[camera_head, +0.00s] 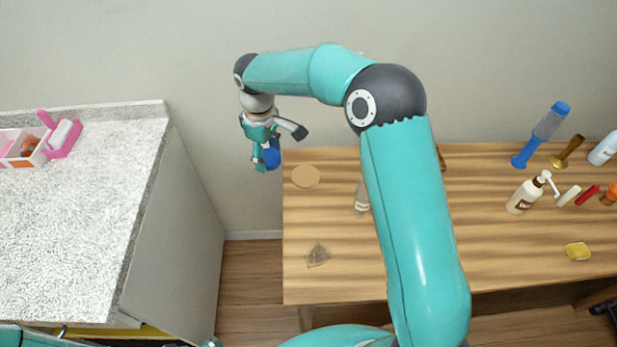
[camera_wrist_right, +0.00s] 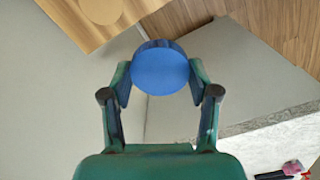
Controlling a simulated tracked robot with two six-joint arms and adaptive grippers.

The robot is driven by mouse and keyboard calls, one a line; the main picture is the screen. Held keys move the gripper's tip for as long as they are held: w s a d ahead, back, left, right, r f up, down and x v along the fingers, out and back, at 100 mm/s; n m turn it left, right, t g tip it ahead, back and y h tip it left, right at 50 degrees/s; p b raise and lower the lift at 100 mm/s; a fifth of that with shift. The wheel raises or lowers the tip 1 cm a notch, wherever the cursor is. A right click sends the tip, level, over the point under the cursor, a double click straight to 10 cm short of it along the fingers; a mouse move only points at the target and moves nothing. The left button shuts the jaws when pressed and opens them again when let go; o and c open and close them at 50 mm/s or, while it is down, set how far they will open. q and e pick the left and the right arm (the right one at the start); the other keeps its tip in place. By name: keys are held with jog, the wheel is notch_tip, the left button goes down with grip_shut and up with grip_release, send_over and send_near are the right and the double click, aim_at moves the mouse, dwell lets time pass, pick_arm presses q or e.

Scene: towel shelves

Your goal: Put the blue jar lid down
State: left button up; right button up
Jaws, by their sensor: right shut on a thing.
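The blue jar lid (camera_wrist_right: 160,70) is a round blue disc held between the two fingers of my right gripper (camera_wrist_right: 159,82) in the right wrist view. In the head view my right gripper (camera_head: 268,158) hangs in the gap between the counter and the wooden table, near the table's left end. The blue lid (camera_head: 272,153) shows there at its fingertips, partly covered by the gripper. It is held in the air, clear of both surfaces. My left gripper is not clearly visible; only a bit of teal arm shows at the bottom left.
Bottles, including a white pump bottle (camera_head: 522,196), stand at the right. The speckled counter (camera_head: 70,235) holds a pink-and-white organiser (camera_head: 22,147).

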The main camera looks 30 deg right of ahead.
jog(key=w+d+r+n+b, duration=0.1)
jog(key=w+d+n+b, duration=0.15)
jog(key=d+n, duration=0.45)
jog(key=n+b, duration=0.4)
jog(key=n, duration=0.7)
send_over(306, 176)
notch_tip(306, 176, down, 12)
jog(key=shift+f, duration=0.15)
jog(key=shift+f+p, duration=0.35)
jog(key=shift+f, duration=2.4)
jog(key=shift+f+b, duration=0.35)
jog(key=shift+f, duration=0.1)
jog(key=o, duration=1.4)
jog(key=shift+r, duration=0.1)
